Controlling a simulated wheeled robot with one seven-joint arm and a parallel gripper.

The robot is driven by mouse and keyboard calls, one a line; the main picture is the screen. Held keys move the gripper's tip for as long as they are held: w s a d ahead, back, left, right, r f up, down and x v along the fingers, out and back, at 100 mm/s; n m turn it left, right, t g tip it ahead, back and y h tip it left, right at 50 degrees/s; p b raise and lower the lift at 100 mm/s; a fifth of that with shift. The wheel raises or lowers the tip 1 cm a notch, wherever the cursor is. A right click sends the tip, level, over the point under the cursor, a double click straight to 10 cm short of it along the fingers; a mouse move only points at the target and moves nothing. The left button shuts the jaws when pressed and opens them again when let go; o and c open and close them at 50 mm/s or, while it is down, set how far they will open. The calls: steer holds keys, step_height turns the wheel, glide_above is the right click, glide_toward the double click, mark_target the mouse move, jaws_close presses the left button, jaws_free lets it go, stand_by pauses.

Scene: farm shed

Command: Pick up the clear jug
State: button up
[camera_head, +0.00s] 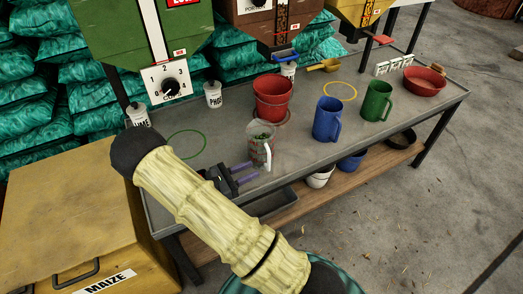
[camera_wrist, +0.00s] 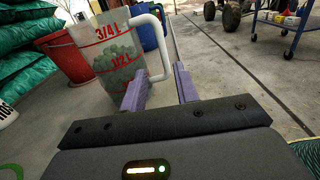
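The clear jug (camera_head: 259,151) stands upright near the front edge of the grey table, with red level marks and a white handle, holding some green pellets. In the wrist view the jug (camera_wrist: 115,62) is ahead and to the left, and its white handle lies, in the picture, between the two purple fingers. My gripper (camera_head: 248,174) is open beside the jug at its lower left in the head view. In the wrist view my gripper (camera_wrist: 160,86) shows its fingers apart. Whether a finger touches the handle I cannot tell.
A red bucket (camera_head: 273,103) stands just behind the jug. A blue jug (camera_head: 327,120) and a green jug (camera_head: 376,102) stand to the right. A red bowl (camera_head: 424,82) sits at the far right. A green ring (camera_head: 186,145) marks clear table at left.

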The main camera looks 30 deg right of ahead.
mark_target(268, 169)
steer(key=shift+d, duration=1.1)
steer(key=d+b, duration=0.1)
steer(key=d, duration=0.4)
steer(key=shift+s+d, duration=0.1)
steer(key=shift+d, duration=0.1)
jaws_close()
